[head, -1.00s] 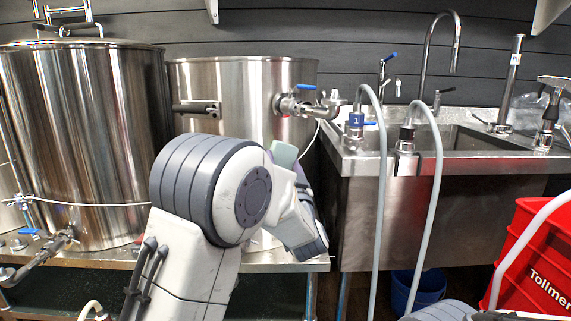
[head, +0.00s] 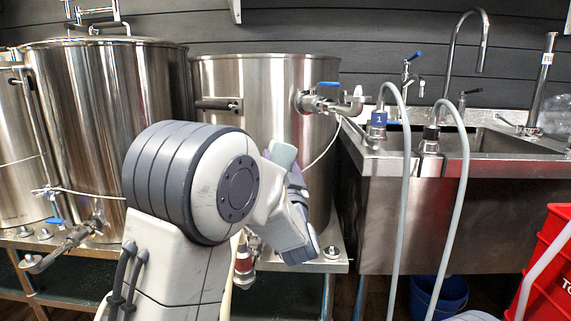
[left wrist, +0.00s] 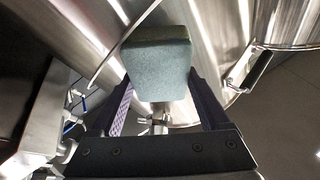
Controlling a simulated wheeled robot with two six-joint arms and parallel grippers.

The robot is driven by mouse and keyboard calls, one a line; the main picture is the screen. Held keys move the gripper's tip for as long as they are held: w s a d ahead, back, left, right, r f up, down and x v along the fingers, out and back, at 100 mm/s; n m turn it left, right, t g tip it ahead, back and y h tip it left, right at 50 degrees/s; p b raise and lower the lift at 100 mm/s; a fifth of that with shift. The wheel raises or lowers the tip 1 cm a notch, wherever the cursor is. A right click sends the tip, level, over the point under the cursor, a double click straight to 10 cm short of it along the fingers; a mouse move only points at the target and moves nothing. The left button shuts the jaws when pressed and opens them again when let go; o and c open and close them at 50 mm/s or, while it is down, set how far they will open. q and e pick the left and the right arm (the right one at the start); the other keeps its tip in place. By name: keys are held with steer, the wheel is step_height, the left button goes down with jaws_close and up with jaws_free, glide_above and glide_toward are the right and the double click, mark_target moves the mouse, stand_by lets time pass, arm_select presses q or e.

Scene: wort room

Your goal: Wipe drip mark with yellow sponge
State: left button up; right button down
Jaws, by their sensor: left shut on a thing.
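My left gripper (head: 291,172) is shut on a block-shaped sponge (left wrist: 157,68), held between its two dark fingers in the left wrist view. The sponge looks pale grey-green rather than yellow. A pale edge of it (head: 283,154) shows above my left wrist in the head view, in front of the middle steel kettle (head: 262,105). In the left wrist view, shiny curved steel lies behind the sponge; I cannot tell whether they touch. I cannot make out a drip mark. My arm hides part of the kettle's front. My right gripper is not in view.
A large kettle (head: 105,120) stands left on the steel bench. A valve with a blue handle (head: 325,100) sticks out from the middle kettle. A sink (head: 495,145) with grey hoses (head: 458,210) stands right, with a blue bucket (head: 440,292) below and a red crate (head: 548,275) beside it.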

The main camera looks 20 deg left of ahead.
arm_select(q)
steer(key=shift+a, duration=0.25)
steer(key=shift+s+d, duration=1.6)
steer(key=shift+s, duration=0.15)
steer(key=shift+s+d+b, duration=0.3)
steer(key=shift+s+d, duration=0.1)
steer(key=shift+s, duration=0.25)
steer(key=shift+s+d, duration=0.95)
steer(key=shift+s, duration=0.2)
